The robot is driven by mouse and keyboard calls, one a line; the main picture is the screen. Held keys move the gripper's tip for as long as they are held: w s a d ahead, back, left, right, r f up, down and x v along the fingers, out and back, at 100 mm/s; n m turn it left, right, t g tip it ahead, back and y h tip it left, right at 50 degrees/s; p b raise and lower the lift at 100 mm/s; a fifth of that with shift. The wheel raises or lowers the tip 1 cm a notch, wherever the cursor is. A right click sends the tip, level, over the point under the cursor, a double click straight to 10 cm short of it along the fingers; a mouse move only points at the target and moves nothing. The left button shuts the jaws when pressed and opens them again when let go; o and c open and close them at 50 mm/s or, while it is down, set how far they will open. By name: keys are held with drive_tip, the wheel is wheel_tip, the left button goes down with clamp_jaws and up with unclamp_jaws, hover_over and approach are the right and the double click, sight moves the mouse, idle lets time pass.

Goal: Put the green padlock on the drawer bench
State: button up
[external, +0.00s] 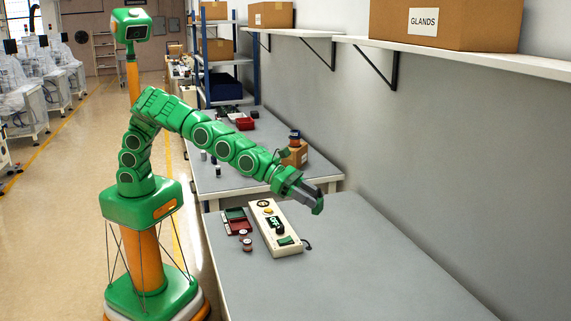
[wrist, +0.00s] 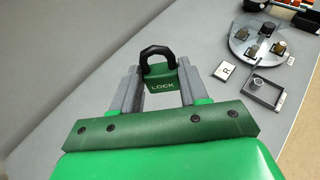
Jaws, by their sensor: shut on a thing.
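My gripper (wrist: 160,72) is shut on the green padlock (wrist: 162,80), which has a dark shackle and the word LOCK on its body. The padlock sits between the two grey fingers in the wrist view. In the external view my gripper (external: 302,190) is raised above the far part of the near grey bench (external: 370,270), close to the wall. A green piece at its tip there is probably the padlock, but it is small. No drawers show, so I cannot tell which bench is the drawer bench.
A cream control box (external: 276,228) stands on the near bench, with small trays and reels (external: 240,222) beside it. The bench's right part is clear. The wrist view shows a round clear plate (wrist: 262,45), an R card (wrist: 224,71) and a dark tray (wrist: 264,92).

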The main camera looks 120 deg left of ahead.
wheel_tip(320, 180, down, 13)
drive_tip(key=shift+w+d+f, duration=0.35)
drive_tip(key=shift+w+f, duration=1.25)
drive_tip(key=shift+w, duration=0.65)
drive_tip(key=shift+w+d+f, duration=0.3)
drive_tip(key=shift+w+f, duration=1.35)
drive_tip(key=shift+w, duration=0.6)
drive_tip(key=shift+w+d+f, duration=0.35)
drive_tip(key=shift+w+f, duration=1.25)
drive_tip(key=shift+w, duration=0.65)
drive_tip(key=shift+w+f, duration=0.1)
drive_tip(key=shift+w+f, duration=0.1)
drive_tip(key=shift+f, duration=1.6)
